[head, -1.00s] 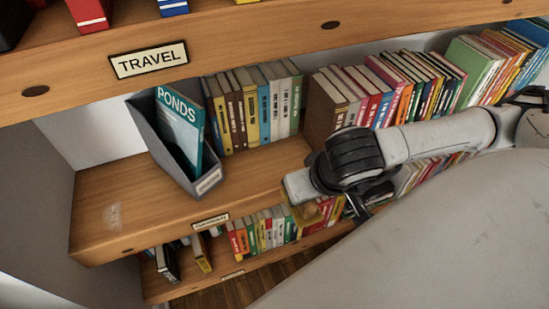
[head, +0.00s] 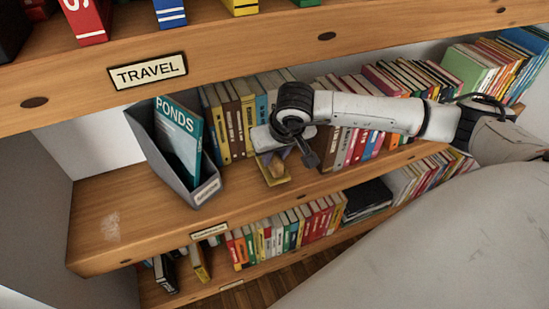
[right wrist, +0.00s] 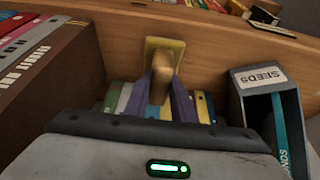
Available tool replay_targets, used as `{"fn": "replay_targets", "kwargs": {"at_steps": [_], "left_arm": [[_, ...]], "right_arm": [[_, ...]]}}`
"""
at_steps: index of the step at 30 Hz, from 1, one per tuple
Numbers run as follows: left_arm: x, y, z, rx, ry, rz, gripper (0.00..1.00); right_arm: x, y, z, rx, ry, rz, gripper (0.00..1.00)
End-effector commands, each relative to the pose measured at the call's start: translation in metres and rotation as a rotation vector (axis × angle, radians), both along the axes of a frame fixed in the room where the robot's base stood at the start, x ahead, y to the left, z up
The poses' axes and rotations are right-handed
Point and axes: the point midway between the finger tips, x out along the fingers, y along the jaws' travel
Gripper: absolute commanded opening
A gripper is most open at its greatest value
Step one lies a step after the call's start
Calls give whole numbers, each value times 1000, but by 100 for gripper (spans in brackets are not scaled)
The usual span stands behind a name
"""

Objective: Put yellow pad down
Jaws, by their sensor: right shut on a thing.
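The yellow pad (head: 275,181) is a flat yellow plate with a tan handle-like block (right wrist: 162,73) on it. My right gripper (head: 283,160) is shut on this block, with its bluish fingers on either side in the right wrist view (right wrist: 160,92). The pad shows beyond the fingertips there (right wrist: 164,46). In the head view the pad is over the middle shelf board (head: 130,215), in front of the row of books. I cannot tell whether it touches the board. My left gripper is not in view.
A grey file box (head: 172,172) holding a teal PONDS book (head: 179,130) stands left of the pad. Books (head: 233,120) stand behind it, and more (head: 350,148) to its right. The TRAVEL shelf (head: 230,58) is above.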

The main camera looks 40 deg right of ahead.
Motion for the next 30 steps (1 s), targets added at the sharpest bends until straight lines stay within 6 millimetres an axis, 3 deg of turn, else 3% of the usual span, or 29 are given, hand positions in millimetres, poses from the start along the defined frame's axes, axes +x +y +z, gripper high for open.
{"fn": "replay_targets", "kwargs": {"at_steps": [3,14,15,17,30], "left_arm": [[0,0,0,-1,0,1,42],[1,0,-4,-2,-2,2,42],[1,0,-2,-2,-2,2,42],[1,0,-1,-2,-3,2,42],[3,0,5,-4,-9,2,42]], "right_arm": [[-1,0,-14,0,2,-1,0],[0,0,-20,-1,-1,0,0],[-1,0,-18,-1,0,0,29],[-1,0,-18,-1,0,0,40],[-2,1,-9,0,-2,0,42]]}}
